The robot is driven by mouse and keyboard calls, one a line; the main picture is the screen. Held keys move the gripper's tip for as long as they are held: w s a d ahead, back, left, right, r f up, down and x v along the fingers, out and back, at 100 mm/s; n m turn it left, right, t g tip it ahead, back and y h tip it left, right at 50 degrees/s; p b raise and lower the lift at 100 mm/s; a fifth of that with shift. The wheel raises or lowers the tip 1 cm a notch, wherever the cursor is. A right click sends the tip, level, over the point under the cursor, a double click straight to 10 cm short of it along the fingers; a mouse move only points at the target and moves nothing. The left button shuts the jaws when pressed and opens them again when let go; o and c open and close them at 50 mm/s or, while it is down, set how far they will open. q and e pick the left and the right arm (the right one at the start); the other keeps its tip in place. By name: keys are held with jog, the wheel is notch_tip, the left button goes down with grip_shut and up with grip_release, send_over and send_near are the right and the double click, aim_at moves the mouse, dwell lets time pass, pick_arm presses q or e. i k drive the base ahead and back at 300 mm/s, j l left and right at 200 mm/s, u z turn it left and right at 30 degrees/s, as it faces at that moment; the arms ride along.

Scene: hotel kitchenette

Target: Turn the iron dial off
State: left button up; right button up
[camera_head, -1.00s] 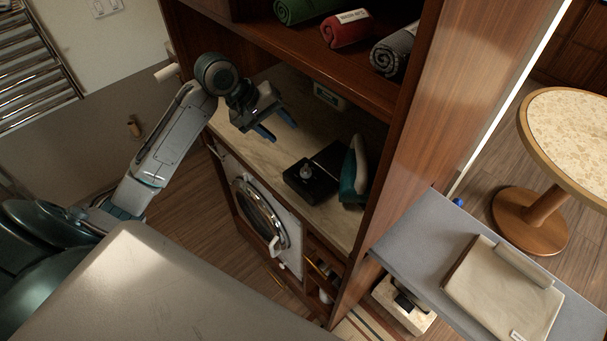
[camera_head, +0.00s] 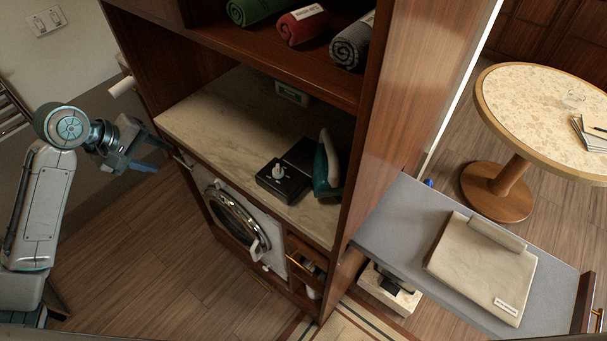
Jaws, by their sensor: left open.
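The iron (camera_head: 325,168) stands in the cabinet niche, a teal and pale body beside a black base box (camera_head: 284,182). A light grey dial (camera_head: 278,171) sits on top of the box. My left gripper (camera_head: 153,156) is open and empty, left of the counter's front edge and well apart from the dial. My right gripper is not in view.
The box stands on a pale stone counter (camera_head: 216,110) with free room on its left. A shelf (camera_head: 290,70) with rolled towels hangs above. A washing machine (camera_head: 235,215) is below. An ironing board (camera_head: 405,225) with a folded cloth (camera_head: 475,265) juts out at right.

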aim_at(278, 172)
jog(key=k+j+z, duration=0.15)
jog(key=z, duration=0.2)
jog(key=k+z, duration=0.6)
jog(key=z, duration=0.15)
